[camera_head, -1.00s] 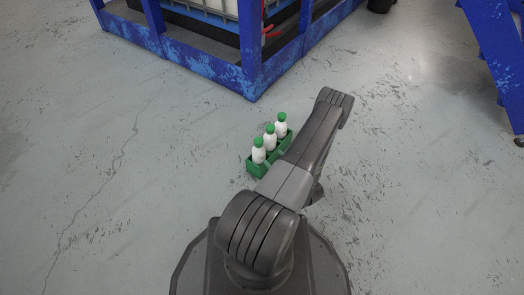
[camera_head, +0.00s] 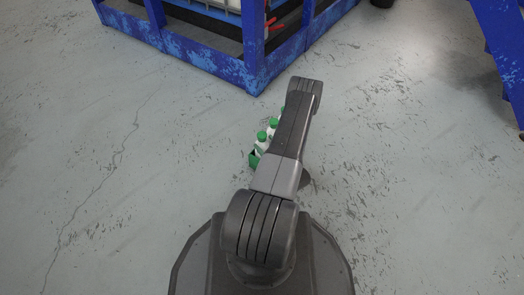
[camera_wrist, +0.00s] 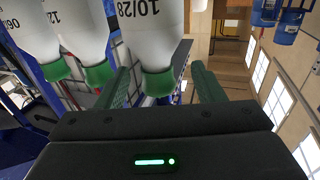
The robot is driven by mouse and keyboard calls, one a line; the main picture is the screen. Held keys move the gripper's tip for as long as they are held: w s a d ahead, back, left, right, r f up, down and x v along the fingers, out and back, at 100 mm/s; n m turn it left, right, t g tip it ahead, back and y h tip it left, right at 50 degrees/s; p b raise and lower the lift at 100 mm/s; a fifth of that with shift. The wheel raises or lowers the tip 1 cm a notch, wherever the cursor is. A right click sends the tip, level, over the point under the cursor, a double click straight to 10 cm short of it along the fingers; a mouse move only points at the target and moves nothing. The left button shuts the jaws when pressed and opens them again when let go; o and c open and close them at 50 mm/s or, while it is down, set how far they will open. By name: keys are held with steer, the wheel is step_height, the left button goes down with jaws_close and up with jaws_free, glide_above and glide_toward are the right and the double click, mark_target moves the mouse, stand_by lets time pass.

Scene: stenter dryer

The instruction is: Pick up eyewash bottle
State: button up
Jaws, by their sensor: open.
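My gripper (camera_wrist: 160,68) is open. I see no finger touching the bottle.
A blue metal frame (camera_head: 253,76) stands on the floor beyond the holder, with red-handled parts inside it. Another blue frame (camera_head: 505,60) is at the right edge. The grey floor (camera_head: 400,190) on both sides is clear.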

mark_target(259, 136)
steer(key=b+x, duration=0.2)
steer(key=x, duration=0.2)
steer(key=shift+w+d+f, duration=0.15)
steer(key=shift+w+a, duration=0.35)
steer(key=shift+w, duration=0.2)
jaws_close()
